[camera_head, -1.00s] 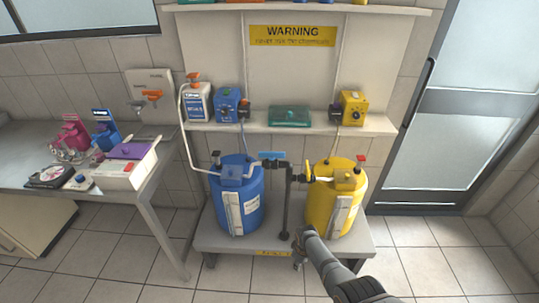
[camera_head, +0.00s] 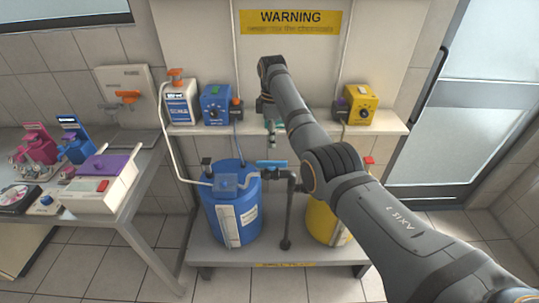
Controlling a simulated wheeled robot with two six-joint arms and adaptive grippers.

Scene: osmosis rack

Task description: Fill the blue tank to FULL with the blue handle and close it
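The blue tank (camera_head: 232,222) stands on the low grey platform, left of the yellow tank (camera_head: 322,226). The blue handle (camera_head: 270,165) lies level on the pipe valve just right of the blue tank's top. My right arm comes in from the lower right and bends down at its far end. My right gripper (camera_head: 272,132) hangs above the blue handle, apart from it in the picture. It is small and partly merged with the shelf behind, so its opening is unclear. The tank's fill level cannot be read. My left gripper is out of view.
The shelf (camera_head: 190,130) behind holds a white container with an orange cap (camera_head: 180,100), a blue pump (camera_head: 214,104) and a yellow pump (camera_head: 359,104). My arm covers part of the shelf and yellow tank. A bench with a white box (camera_head: 102,186) stands left.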

